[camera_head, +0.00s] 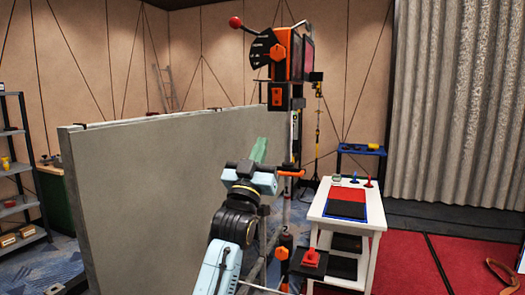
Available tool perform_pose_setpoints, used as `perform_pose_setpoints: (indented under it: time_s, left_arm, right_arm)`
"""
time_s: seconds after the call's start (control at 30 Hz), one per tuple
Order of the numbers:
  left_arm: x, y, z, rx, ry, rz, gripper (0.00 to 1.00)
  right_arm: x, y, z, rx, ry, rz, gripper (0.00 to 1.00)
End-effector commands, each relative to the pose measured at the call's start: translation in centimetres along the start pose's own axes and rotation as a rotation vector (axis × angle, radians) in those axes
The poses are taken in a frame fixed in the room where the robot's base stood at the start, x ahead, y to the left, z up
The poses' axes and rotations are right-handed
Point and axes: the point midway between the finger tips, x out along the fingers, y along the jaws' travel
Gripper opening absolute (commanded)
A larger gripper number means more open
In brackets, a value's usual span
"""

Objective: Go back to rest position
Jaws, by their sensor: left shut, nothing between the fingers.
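My left arm comes up from the bottom middle of the head view, with pale blue links and black joints. Its left gripper (259,158) is at the far end, beside the right end of a grey wall panel and left of a tall orange and black device (289,62) on a post. The gripper is shut and I see nothing held in it; its fingertips are hard to make out. My right gripper is not in view.
The grey panel (150,200) blocks the left side. A white table (315,212) with a red and black item (347,203) stands right of the post. A shelf (20,180) stands far left.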

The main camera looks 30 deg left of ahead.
Motion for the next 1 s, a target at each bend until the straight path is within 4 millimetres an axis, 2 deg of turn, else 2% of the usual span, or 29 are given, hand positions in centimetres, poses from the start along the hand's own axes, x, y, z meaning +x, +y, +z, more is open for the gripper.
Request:
perform_pose_setpoints:
  time_s: [0.27, 0.37, 0.47, 0.57, 0.6, 0.7, 0.77, 0.8, 0.87, 0.9, 0.97, 1.0]
  left_arm:
    - [-0.1, 0.1, 0.3, 0.0, -0.006, 0.001, 0.0]
    - [-0.8, 0.5, 2.4, 0.001, -0.049, 0.01, 0.0]
    - [-2.7, 1.3, 7.2, 0.004, -0.147, 0.03, 0.0]
    - [-6.2, 2.4, 13.7, 0.009, -0.286, 0.059, 0.0]
    - [-7.9, 2.8, 16.3, 0.012, -0.344, 0.07, 0.0]
    - [-12.6, 3.8, 22.4, 0.02, -0.487, 0.099, 0.0]
    - [-15.8, 4.2, 25.7, 0.026, -0.571, 0.116, 0.0]
    - [-18.1, 4.5, 27.8, 0.03, -0.626, 0.127, 0.0]
    - [-21.7, 4.9, 30.8, 0.036, -0.709, 0.144, 0.0]
    - [-24.2, 5.1, 32.6, 0.04, -0.764, 0.154, 0.0]
    - [-28.1, 5.4, 35.1, 0.046, -0.844, 0.171, 0.0]
    - [-30.8, 5.5, 36.6, 0.05, -0.899, 0.182, 0.0]
  right_arm:
    - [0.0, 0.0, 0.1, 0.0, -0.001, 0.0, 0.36]
    - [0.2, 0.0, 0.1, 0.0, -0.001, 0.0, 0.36]
    - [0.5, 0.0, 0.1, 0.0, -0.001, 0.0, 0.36]
    - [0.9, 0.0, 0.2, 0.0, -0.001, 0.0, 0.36]
    - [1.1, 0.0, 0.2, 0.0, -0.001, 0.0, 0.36]
    - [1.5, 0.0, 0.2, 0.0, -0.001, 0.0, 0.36]
    - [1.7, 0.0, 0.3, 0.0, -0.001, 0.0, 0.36]
    - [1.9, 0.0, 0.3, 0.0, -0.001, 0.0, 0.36]
    - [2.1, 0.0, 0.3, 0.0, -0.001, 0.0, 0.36]
    - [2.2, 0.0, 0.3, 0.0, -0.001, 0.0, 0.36]
    - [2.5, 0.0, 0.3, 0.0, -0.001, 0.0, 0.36]
    - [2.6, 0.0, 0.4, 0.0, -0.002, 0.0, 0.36]
